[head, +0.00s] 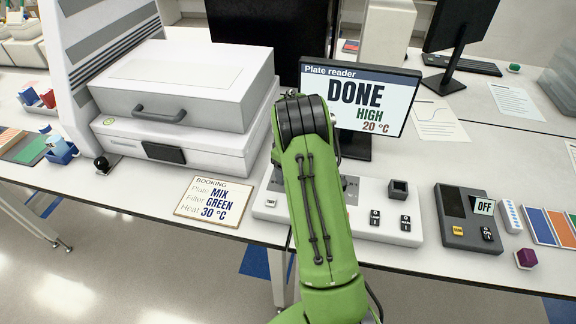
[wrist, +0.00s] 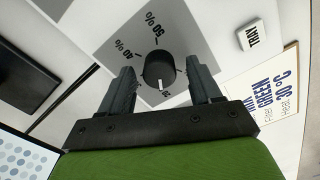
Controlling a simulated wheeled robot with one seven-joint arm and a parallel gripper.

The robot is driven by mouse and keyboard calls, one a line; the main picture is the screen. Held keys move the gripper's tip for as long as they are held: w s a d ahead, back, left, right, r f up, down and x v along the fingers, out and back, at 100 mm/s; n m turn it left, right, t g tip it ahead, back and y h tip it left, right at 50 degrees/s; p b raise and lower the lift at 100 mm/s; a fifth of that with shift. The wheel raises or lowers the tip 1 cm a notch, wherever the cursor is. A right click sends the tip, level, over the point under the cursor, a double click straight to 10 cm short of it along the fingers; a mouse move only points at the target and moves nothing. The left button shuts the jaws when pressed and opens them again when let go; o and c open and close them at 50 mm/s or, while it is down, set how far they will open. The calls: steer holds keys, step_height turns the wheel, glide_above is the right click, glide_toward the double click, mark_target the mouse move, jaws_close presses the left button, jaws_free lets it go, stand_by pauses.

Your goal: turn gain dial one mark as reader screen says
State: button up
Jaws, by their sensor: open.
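The plate reader screen (head: 358,98) in the head view reads DONE, HIGH, 20 °C. In the wrist view the gain dial (wrist: 158,66) is a round black knob on a grey plate (wrist: 120,30). Its white pointer mark is on the lower side of the picture, near a small label too small to read surely. Other labels read 50 % and what looks like 40 %. My gripper (wrist: 160,78) is open, one finger on each side of the dial; I cannot tell whether they touch it. In the head view my arm hides the dial and fingers.
A booking card (head: 214,201) reads MIX, GREEN, 30 °C. A white TRAY button (wrist: 251,36) lies right of the dial in the wrist view. The large white instrument (head: 180,100) stands left of my arm, and a dark control box (head: 468,218) showing OFF stands right.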

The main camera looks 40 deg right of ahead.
step_height(320, 180, up, 16)
steer(key=p, duration=0.1)
steer(key=shift+f, duration=0.15)
stand_by(0.3)
